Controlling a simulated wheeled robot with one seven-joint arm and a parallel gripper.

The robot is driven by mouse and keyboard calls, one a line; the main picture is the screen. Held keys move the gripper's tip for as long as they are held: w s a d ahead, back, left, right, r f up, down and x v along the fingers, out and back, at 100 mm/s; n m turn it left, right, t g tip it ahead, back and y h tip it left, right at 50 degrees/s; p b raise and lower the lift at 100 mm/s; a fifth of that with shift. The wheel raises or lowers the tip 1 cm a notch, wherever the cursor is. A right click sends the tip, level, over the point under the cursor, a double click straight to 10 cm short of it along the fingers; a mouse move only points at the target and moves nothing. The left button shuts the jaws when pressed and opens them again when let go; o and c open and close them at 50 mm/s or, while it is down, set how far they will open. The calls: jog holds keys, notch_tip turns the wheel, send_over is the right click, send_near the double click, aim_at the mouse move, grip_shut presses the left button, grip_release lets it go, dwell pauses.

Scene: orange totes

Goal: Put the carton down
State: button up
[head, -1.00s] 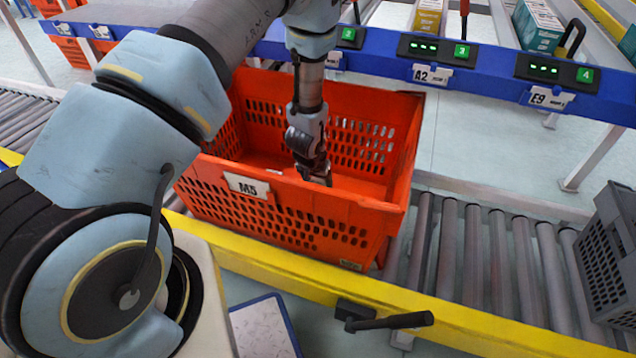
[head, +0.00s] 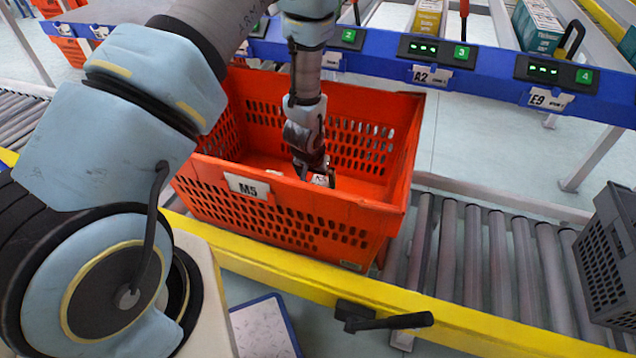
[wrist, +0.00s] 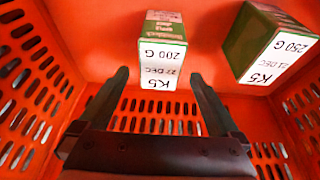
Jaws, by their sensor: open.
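A green and white carton (wrist: 163,50) with a white label reading K5 and 200 G is inside the orange tote (head: 250,211). In the wrist view it sits between and just beyond my open fingertips (wrist: 159,76), with a gap to each finger. A small pale part of it shows between the fingers of my gripper (head: 317,175) in the head view. My gripper points down inside the tote, near its front wall, which carries an M5 label. The carton's underside is hidden.
A second green carton (wrist: 265,45), labelled K5 and 250 G, is in the tote to the right in the wrist view. The tote stands on a roller conveyor (head: 490,260). A grey crate (head: 608,255) is at the far right. A blue rail (head: 390,48) runs behind the tote.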

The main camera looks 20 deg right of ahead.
jog(key=v, duration=0.9)
jog(key=a+r+n, duration=0.2)
jog(key=a+r, duration=0.4)
jog(key=a, duration=0.2)
jog(key=a+r+n+y, duration=0.1)
jog(key=a+r+n, duration=0.1)
jog(key=a+r, duration=0.4)
jog(key=w+a+r+n+y, duration=0.1)
jog(key=a+r+n, duration=0.1)
jog(key=a+r, duration=0.4)
jog(key=shift+a+r+g+p, duration=0.1)
jog(key=shift+a+g+p, duration=0.1)
jog(key=shift+a, duration=0.9)
jog(key=shift+a+r+g+p, duration=0.15)
jog(key=shift+a+g+p, duration=0.05)
jog(key=shift+a, duration=0.9)
jog(key=s+a+r+n, duration=0.1)
jog(key=s+a+r, duration=0.2)
jog(key=s+a, duration=0.1)
jog(key=shift+a+g+y, duration=0.3)
jog(key=shift+a, duration=0.2)
